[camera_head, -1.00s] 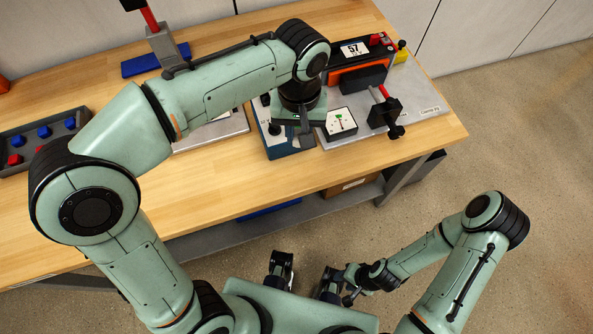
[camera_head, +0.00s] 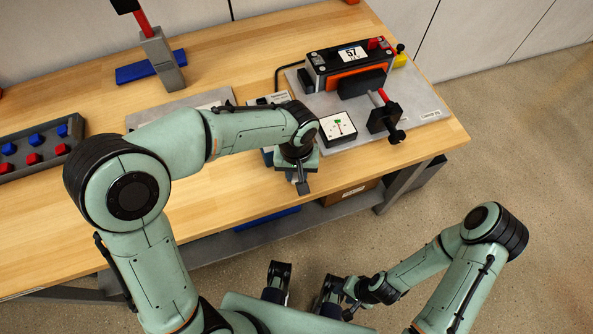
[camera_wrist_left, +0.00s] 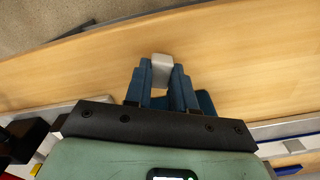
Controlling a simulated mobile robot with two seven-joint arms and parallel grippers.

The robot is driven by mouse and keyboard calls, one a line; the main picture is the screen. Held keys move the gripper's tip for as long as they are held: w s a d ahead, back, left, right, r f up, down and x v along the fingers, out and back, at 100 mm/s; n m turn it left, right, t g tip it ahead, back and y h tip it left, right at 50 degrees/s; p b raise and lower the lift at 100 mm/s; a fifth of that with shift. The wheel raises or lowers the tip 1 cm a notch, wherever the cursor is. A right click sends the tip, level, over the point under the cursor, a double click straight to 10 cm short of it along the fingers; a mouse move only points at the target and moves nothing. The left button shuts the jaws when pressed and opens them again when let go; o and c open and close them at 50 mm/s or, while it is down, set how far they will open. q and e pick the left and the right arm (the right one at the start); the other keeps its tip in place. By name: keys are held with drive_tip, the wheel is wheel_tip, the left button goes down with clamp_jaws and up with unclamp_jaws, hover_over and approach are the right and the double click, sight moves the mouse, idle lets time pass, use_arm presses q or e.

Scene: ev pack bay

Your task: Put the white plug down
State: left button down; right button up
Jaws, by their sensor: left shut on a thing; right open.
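The white plug (camera_wrist_left: 162,70) shows in the left wrist view as a pale block between the blue fingertips of my left gripper (camera_wrist_left: 162,75). The gripper is shut on it, with wooden table top behind it. In the head view my left gripper (camera_head: 302,182) points down over the front part of the table, left of and below the white-faced meter. The plug is hidden there by my wrist. My right gripper (camera_head: 350,300) is open and empty, low in front of the table, well away from it.
A grey plate (camera_head: 430,105) carries an orange and black battery pack (camera_head: 350,60), the meter (camera_head: 338,128) and a black clamp (camera_head: 384,118). A button tray (camera_head: 38,145) lies at the left. A grey block post (camera_head: 162,62) stands behind. Bare wood (camera_head: 230,195) lies along the front edge.

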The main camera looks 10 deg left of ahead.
sight(297, 175)
use_arm(q)
drive_tip(key=shift+f, duration=0.1)
drive_tip(key=shift+f, duration=0.15)
drive_tip(key=c, duration=0.9)
unclamp_jaws()
drive_tip(key=shift+c, duration=0.2)
drive_tip(key=shift+r, duration=0.6)
wheel_tip(297, 175, up, 11)
drive_tip(key=p, duration=0.2)
drive_tip(key=shift+r, duration=0.2)
